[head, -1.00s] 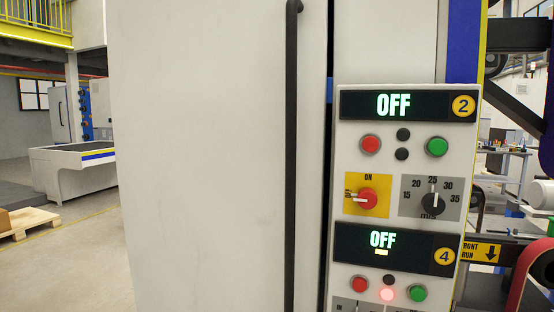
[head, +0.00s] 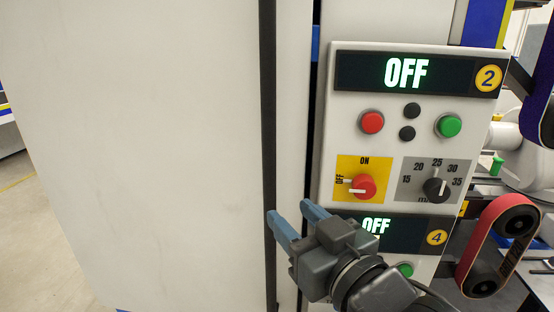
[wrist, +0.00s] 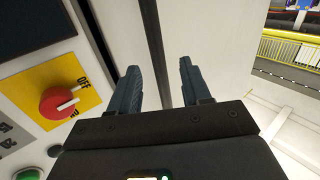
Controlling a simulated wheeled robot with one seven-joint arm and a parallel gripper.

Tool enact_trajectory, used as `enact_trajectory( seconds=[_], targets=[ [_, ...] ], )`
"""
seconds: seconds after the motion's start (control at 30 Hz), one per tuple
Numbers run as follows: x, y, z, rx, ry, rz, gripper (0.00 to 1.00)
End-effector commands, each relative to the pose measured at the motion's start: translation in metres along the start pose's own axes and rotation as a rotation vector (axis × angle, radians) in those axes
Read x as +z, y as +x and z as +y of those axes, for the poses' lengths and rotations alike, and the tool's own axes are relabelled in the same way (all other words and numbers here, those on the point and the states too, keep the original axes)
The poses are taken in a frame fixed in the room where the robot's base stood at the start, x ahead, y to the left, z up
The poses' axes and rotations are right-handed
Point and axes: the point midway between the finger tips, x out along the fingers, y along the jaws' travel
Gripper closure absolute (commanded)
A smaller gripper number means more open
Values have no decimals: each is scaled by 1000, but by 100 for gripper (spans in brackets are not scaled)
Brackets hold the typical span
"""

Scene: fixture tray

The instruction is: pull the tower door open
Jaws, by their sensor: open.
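The tower door (head: 150,150) is a tall off-white panel filling the left of the head view; it looks closed. Its handle is a long black vertical bar (head: 268,110) near the door's right edge. My gripper (head: 288,210) is open in front of the door at the handle, its left fingertip overlapping the bar in the head view. In the wrist view the dark handle bar (wrist: 153,40) runs between the two spread fingers of my gripper (wrist: 158,72). Whether a finger touches the bar cannot be told. The handle's lower end is out of view.
A control panel (head: 340,130) with displays, buttons and a red switch (head: 363,186) stands just right of the door, close beside my gripper. Sanding belts (head: 497,245) are farther right. Open floor (head: 35,225) lies to the left.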

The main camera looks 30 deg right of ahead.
Motion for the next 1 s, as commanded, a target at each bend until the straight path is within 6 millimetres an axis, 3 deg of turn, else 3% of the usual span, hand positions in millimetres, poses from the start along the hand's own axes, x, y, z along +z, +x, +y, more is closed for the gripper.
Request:
enact_trajectory(
  seconds=[0.03, 0.2, 0.67, 1.0],
  targets=[
    [-14, 6, -1, 4, 7, 10, 52],
    [-26, 13, -2, 10, 18, 17, 52],
    [-22, 40, -1, 11, 20, 21, 52],
    [-28, 74, -1, 11, 18, 15, 52]
  ],
)
